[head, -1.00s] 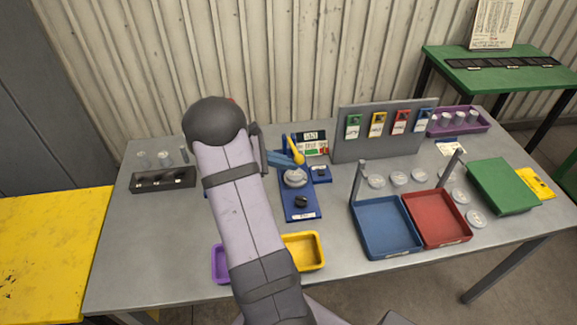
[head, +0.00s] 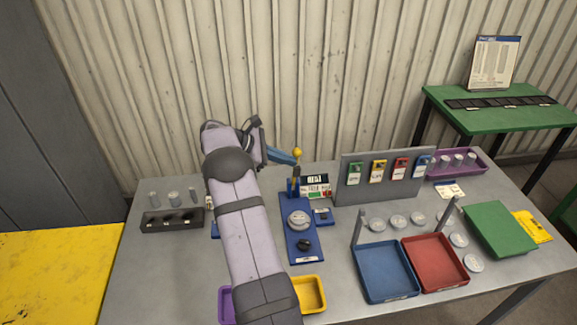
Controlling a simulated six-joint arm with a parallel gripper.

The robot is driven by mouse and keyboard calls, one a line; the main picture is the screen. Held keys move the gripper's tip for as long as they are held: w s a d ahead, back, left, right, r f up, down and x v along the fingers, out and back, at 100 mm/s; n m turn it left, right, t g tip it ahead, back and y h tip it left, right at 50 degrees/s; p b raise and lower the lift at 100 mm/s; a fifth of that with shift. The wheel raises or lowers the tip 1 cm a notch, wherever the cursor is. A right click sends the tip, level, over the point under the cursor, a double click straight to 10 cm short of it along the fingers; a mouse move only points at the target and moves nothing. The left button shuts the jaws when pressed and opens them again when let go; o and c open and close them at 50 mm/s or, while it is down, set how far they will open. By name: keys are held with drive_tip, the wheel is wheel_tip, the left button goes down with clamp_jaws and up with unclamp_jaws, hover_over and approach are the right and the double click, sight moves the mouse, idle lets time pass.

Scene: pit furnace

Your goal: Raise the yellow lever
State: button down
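The yellow lever (head: 297,153) stands about upright, its round yellow knob at the top. It rises from the back end of a blue base plate (head: 304,248), which also carries a round grey part and a black knob. My gripper (head: 294,160) is at the lever from the left, its blue fingers reaching to just below the knob. They touch the lever or are very close to it; I cannot tell which. The finger gap is not visible, so I cannot tell whether the gripper is open or shut. My arm hides part of the table left of the base plate.
A grey panel with coloured tags (head: 349,192) stands right of the lever. Blue (head: 361,279) and red (head: 462,280) trays sit at the front right. A yellow bin (head: 314,290) is near the front edge. A black rack (head: 172,220) stands left; the table's left front is clear.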

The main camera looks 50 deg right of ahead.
drive_tip(key=shift+w+d+r+p, duration=0.95)
drive_tip(key=shift+w+d+r, duration=0.25)
drive_tip(key=shift+d, duration=0.05)
drive_tip(key=shift+w+a, duration=0.15)
drive_tip(key=a+b+v, duration=0.1)
drive_tip(key=b+v, duration=0.2)
drive_tip(key=v, duration=0.3)
drive_tip(key=shift+f, duration=0.4)
drive_tip(key=shift+a, duration=0.25)
